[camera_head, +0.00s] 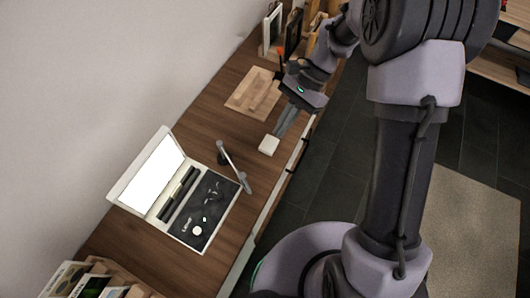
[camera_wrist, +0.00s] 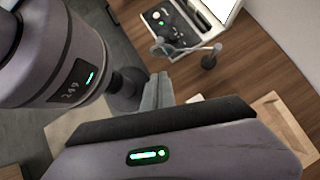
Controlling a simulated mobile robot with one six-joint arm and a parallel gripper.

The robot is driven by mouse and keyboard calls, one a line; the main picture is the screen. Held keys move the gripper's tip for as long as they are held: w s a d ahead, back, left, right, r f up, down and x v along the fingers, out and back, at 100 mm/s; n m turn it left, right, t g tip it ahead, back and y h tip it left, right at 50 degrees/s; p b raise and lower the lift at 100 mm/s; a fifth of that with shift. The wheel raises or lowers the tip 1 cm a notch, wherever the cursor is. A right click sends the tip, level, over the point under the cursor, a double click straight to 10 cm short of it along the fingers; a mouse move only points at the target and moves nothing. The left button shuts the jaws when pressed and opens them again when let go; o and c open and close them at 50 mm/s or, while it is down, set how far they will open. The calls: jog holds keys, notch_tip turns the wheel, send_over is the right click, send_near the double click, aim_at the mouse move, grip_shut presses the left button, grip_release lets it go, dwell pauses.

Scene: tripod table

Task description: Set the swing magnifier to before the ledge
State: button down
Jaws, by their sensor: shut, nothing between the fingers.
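I cannot make out for certain which part is the ledge.
The open white case (camera_head: 232,213) has a bright panel (camera_head: 151,173) and a dark tray with several small items. A wooden board (camera_head: 252,93) lies behind my gripper. Frames stand at the far end, books at the near end. Bare table (camera_head: 207,119) lies along the wall.

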jog(key=s+a+r+b+x, duration=0.1)
jog(key=b+x, duration=0.3)
jog(key=x, duration=0.9)
jog(key=shift+a+r, duration=0.35)
jog(key=shift+a, duration=0.25)
jog(key=shift+s, duration=0.1)
